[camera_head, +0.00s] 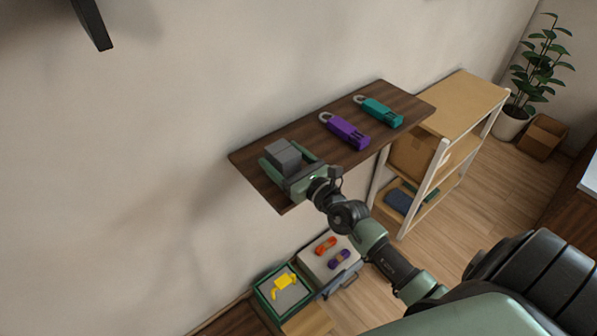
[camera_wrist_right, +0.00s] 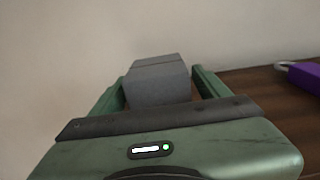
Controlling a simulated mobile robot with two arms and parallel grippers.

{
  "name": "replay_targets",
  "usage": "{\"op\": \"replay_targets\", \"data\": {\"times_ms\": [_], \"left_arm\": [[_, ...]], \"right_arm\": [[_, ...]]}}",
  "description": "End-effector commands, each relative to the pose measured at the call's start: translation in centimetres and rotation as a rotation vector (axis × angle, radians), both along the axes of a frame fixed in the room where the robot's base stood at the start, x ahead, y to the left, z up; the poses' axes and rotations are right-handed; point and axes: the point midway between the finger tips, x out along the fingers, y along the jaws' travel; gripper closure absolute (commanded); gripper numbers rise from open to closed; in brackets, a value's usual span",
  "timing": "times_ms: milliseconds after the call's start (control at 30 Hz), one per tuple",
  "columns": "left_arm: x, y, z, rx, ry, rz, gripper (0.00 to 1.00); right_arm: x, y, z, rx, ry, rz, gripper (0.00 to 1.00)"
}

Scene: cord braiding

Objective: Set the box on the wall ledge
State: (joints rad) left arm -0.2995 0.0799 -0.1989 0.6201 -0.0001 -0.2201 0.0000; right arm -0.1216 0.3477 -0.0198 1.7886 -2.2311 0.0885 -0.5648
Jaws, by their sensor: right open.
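The grey box (camera_head: 283,155) is at the near left end of the dark wood wall ledge (camera_head: 262,151) and appears to rest on it. My right gripper (camera_head: 284,157) is open, with one green finger on each side of the box. In the right wrist view the box (camera_wrist_right: 157,80) sits between the fingers, with a small gap visible at its right side. Its underside is hidden behind the gripper's palm. My left gripper is not in view.
A purple padlock-like object (camera_head: 347,131) and a teal one (camera_head: 380,111) lie farther along the ledge. A shelf rack (camera_head: 468,92) stands beyond its right end. Below are a green-rimmed tray (camera_head: 265,301) and a box with small cord bundles (camera_head: 316,262).

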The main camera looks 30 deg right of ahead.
Motion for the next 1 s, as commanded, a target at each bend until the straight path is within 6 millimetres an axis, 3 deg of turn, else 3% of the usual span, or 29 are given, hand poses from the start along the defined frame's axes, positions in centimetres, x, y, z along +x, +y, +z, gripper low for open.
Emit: {"op": "replay_targets", "data": {"times_ms": [200,400,600,1000], "left_arm": [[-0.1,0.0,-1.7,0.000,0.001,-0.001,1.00],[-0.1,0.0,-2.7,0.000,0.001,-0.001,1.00],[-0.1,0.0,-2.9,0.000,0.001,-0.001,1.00],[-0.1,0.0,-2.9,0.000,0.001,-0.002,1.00]], "right_arm": [[-5.0,-0.7,-0.5,0.000,0.002,0.000,0.24],[-8.1,-1.1,-0.4,-0.001,0.002,0.000,0.24],[-9.2,-1.3,-0.1,0.000,0.001,0.000,0.24],[-9.2,-1.3,0.0,0.000,0.000,0.000,0.24]]}}
